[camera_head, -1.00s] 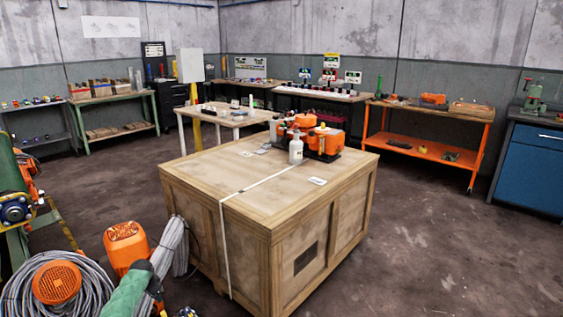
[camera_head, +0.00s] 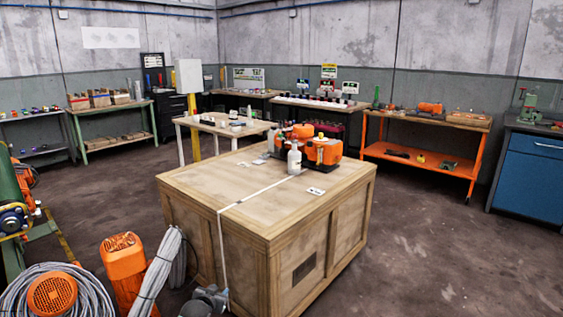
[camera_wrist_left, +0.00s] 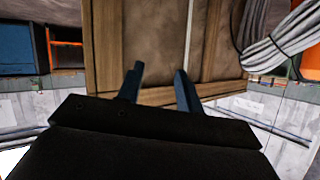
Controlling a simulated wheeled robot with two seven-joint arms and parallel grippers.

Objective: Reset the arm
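In the left wrist view my left gripper (camera_wrist_left: 159,67) shows two dark blue-grey fingers standing apart with a gap between them. Nothing is held in the gap; the side of the wooden crate (camera_wrist_left: 155,45) shows behind it. In the head view a small grey shape low in the picture, in front of the crate (camera_head: 240,270), appears to be my left gripper (camera_head: 210,297); its fingers are not clear there. My right gripper is in neither view.
On the crate top stand a white bottle (camera_head: 294,160) and an orange device (camera_head: 323,151). Left of the crate are a grey cable bundle (camera_head: 160,270), an orange motor (camera_head: 124,268) and a cable coil (camera_head: 92,300). The floor right of the crate is clear.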

